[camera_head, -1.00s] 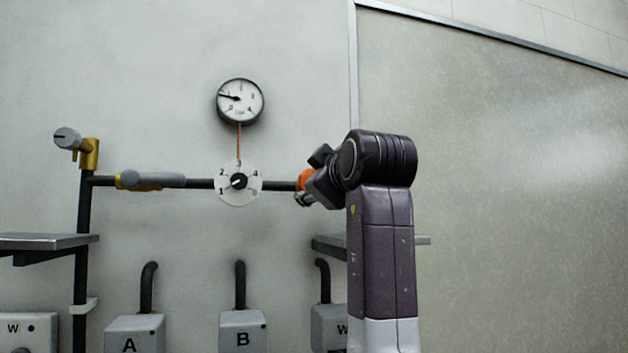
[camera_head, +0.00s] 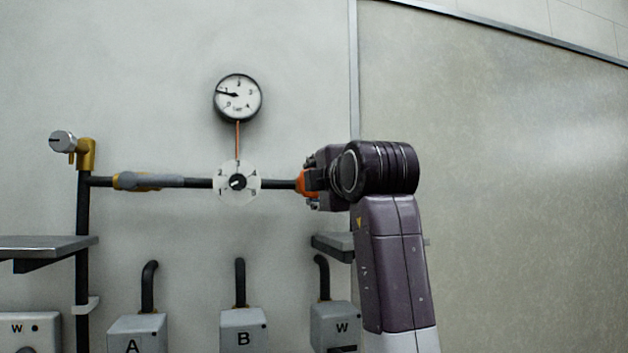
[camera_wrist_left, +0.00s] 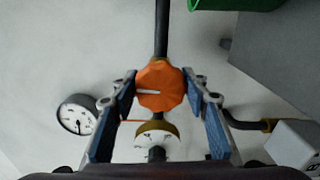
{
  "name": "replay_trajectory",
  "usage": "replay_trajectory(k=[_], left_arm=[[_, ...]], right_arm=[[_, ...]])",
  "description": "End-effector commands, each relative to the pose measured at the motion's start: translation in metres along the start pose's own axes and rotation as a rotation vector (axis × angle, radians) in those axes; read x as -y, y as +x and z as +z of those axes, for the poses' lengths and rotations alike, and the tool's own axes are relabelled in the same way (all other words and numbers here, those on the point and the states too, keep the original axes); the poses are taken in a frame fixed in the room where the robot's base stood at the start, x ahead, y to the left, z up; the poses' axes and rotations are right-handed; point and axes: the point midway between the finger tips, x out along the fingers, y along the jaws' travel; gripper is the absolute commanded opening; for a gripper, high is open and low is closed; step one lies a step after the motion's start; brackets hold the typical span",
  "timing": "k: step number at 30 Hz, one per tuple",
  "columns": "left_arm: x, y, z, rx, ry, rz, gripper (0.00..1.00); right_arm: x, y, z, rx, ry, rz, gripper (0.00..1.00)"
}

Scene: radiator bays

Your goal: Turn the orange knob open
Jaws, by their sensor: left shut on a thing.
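The orange knob (camera_head: 301,182) sits at the right end of the dark wall pipe in the head view, partly hidden by my left gripper (camera_head: 315,184). In the left wrist view the orange knob (camera_wrist_left: 160,86) lies between the two blue-padded fingers of my left gripper (camera_wrist_left: 158,80). The fingers are shut on it from both sides. A pale line on the knob face points left in that view. My right gripper is in neither view.
A pressure gauge (camera_head: 237,97) hangs above a round white dial (camera_head: 239,182) on the pipe. A grey-handled valve (camera_head: 150,181) and a grey knob (camera_head: 62,141) are further left. Grey shelves (camera_head: 45,242) and lettered boxes (camera_head: 243,330) are below.

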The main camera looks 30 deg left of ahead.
Motion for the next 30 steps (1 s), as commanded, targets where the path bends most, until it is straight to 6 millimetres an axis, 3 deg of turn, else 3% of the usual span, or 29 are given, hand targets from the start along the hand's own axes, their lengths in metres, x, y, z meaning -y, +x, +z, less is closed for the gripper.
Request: replay_trajectory(k=[21, 22, 27, 30], left_arm=[[0.0049, 0.0010, 0.0008, 0.000, -0.081, -0.012, 0.18], [0.0049, 0.0010, 0.0008, 0.000, -0.081, -0.012, 0.43], [0.0036, 0.0007, 0.0006, 0.000, -0.081, -0.009, 0.60], [0.0024, 0.0005, 0.0003, 0.000, -0.081, -0.006, 0.60]], right_arm=[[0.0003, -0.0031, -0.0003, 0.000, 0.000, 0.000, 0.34], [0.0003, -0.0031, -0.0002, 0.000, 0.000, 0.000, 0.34], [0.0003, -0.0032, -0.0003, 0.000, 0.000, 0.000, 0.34], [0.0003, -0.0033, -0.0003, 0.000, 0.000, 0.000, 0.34]])
